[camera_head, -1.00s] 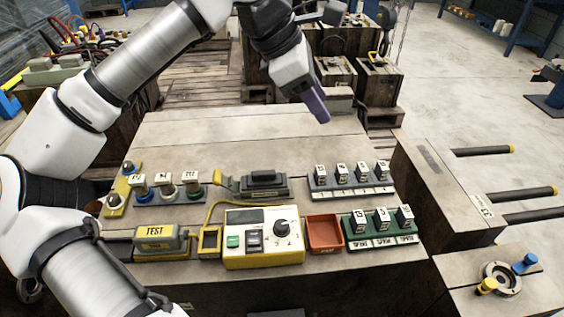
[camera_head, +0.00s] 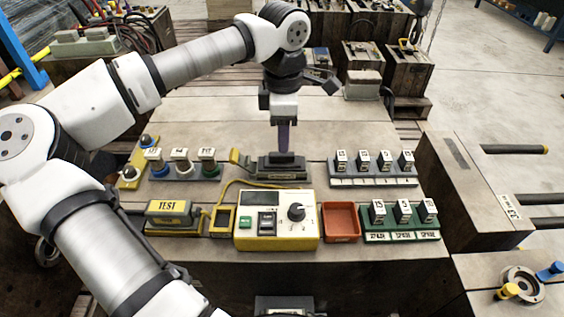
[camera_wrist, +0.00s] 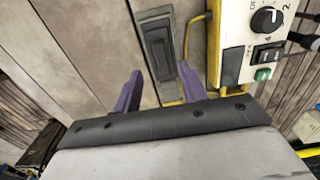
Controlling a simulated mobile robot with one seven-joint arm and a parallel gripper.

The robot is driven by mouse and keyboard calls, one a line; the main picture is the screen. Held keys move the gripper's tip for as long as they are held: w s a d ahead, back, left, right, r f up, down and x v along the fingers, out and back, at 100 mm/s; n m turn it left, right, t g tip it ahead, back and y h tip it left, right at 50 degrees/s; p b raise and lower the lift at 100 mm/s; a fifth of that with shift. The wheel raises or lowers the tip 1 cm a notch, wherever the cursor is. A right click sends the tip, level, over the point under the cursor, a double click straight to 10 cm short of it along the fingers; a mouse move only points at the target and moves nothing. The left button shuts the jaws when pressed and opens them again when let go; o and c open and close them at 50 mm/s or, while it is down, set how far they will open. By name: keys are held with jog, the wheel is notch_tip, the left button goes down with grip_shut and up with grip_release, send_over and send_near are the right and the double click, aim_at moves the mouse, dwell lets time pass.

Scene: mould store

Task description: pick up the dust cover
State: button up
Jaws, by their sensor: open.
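The dark grey dust cover (camera_head: 290,158), a low block with a raised ridge, sits on a grey base at the middle of the bench. I take this block to be the dust cover; it bears no readable label. It also shows in the wrist view (camera_wrist: 157,45), lying lengthwise ahead of the fingers. My gripper (camera_head: 284,149) points down over it, its purple fingers just above or at its top. In the wrist view the two fingers (camera_wrist: 160,70) are apart, one on each side of the cover's line. I cannot tell whether they touch it.
A yellow tester (camera_head: 262,232) with a dial stands in front, its yellow cable (camera_head: 232,184) running close to the cover. A row of numbered blocks (camera_head: 374,162) is at right, labelled knobs (camera_head: 181,161) at left. A red tray (camera_head: 341,222) is at front right. The bench behind is clear.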

aim_at(282, 162)
notch_tip(282, 162, down, 5)
jog(key=shift+s+f, duration=0.1)
jog(key=shift+s, duration=0.05)
grip_shut()
